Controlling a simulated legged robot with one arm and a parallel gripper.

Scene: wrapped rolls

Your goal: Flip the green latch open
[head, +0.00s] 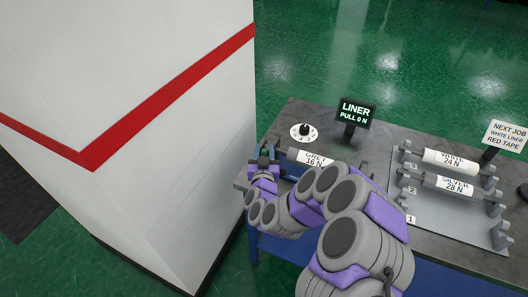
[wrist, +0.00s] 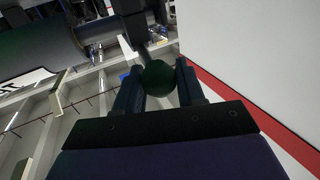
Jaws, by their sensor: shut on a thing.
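The green latch shows in the wrist view as a dark green round knob (wrist: 158,78) on a dark arm. My gripper (wrist: 160,84) has one blue finger on each side of the knob and is shut on it. In the head view my gripper (head: 264,160) is at the left end of the table, beside the grey roll (head: 313,158) labelled "GREY 16 N". The latch itself cannot be made out there, hidden by my gripper and arm.
A rack (head: 447,212) on the table (head: 374,150) holds a white roll (head: 450,161) and a silver roll (head: 452,185). A dial (head: 304,133) and a "LINER PULL 0 N" display (head: 355,113) stand behind the grey roll. A white block with a red stripe (head: 150,110) rises close at left.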

